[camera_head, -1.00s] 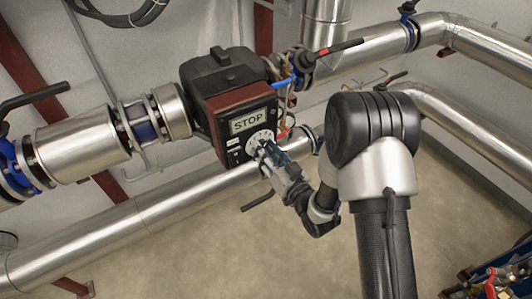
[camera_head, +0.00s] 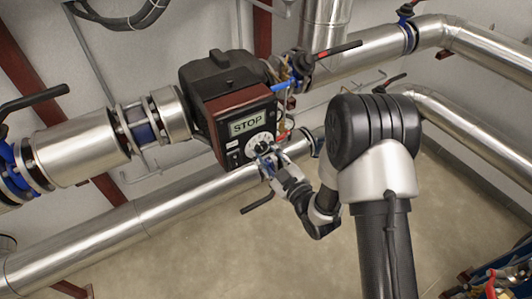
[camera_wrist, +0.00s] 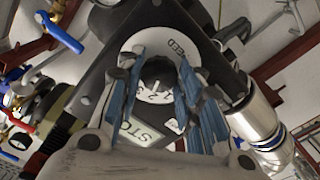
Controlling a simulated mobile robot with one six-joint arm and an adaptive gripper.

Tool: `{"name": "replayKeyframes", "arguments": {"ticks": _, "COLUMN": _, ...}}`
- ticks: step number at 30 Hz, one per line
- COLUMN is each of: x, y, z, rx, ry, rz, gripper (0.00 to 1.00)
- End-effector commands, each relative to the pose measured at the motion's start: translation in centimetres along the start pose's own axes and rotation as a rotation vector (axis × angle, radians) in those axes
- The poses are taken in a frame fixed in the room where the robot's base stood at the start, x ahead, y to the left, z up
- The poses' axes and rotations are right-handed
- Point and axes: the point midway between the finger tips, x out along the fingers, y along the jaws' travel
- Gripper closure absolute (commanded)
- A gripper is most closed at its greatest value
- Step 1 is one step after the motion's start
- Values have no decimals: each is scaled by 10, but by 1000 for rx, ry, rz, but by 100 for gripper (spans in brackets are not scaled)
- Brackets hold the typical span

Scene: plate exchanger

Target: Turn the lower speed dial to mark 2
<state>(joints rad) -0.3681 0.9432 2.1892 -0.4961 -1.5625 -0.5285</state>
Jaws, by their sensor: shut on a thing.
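The control box (camera_head: 240,115) shows STOP on its lit display (camera_head: 248,123). Below the display is a white round dial scale (camera_head: 259,139), partly covered by my gripper. In the wrist view a black dial knob (camera_wrist: 158,70) stands on a white face marked SPEED, with numerals 1, 2 and 3 visible. My gripper (camera_head: 266,152) is at the dial, its blue-lined fingers on either side of the knob in the wrist view (camera_wrist: 160,82), shut on it. I cannot read the knob's pointer mark.
Large silver pipes (camera_head: 150,210) run below and beside the box. A red-tipped lever (camera_head: 340,49) sticks out at upper right of the box, and a black lever (camera_head: 258,203) below it. Open floor lies in front.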

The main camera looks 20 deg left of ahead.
Motion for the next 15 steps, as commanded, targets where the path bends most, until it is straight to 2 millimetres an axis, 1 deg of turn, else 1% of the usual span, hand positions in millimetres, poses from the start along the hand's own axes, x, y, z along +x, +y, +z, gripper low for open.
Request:
{"name": "replayKeyframes", "arguments": {"ticks": 6, "x": 0, "y": 0, "z": 0, "rx": -96, "ry": 0, "rz": -1, "gripper": 90}}
{"name": "replayKeyframes", "arguments": {"ticks": 15, "x": 0, "y": 0, "z": 0, "rx": -147, "ry": 0, "rz": -1, "gripper": 90}}
